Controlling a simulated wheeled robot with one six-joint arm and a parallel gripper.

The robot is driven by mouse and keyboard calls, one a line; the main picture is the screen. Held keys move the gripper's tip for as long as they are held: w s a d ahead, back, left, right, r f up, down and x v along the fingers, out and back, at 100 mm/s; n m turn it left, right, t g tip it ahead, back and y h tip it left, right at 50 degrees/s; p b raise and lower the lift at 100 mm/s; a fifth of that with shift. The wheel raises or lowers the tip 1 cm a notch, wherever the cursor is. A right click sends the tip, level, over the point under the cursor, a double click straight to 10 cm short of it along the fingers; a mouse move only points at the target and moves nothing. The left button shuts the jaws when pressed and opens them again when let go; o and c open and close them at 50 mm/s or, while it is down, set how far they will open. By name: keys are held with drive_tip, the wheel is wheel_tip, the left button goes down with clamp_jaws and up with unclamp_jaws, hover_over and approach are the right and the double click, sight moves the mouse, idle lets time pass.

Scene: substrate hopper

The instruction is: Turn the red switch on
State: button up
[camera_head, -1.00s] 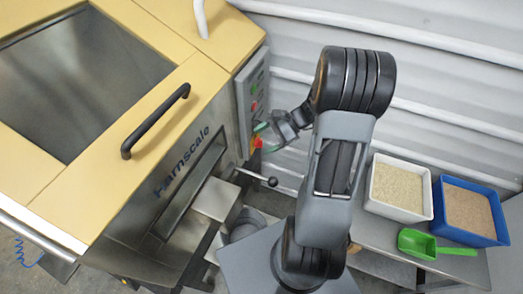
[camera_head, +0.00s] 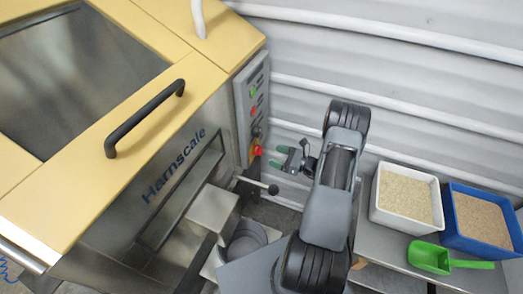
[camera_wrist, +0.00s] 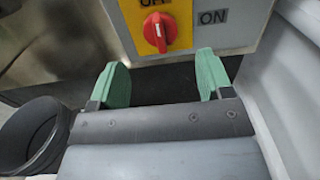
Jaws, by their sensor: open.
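The red switch (camera_head: 257,150) is a rotary knob low on the grey control panel (camera_head: 242,104). In the wrist view the red switch (camera_wrist: 160,31) sits on a yellow plate (camera_wrist: 184,14). Its handle stands about upright, toward a label cut off by the top edge. The ON label (camera_wrist: 213,17) is to its right. My gripper (camera_head: 279,157) is open and empty, apart from the switch and to its right in the head view. In the wrist view my gripper's two green fingers (camera_wrist: 163,76) are spread wide, below the knob on either side.
The yellow-topped Harnscale machine (camera_head: 176,108) fills the left. A lever with a black ball (camera_head: 273,189) sticks out below the switch. A white bin (camera_head: 405,196), a blue bin (camera_head: 480,217) and a green scoop (camera_head: 430,257) are on a bench at right. A corrugated wall is behind.

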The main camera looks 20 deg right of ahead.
sight(261, 155)
drive_tip(key=x, duration=0.7)
drive_tip(key=shift+w+a+p, duration=0.15)
drive_tip(key=shift+p, duration=0.2)
drive_tip(key=c, duration=0.9)
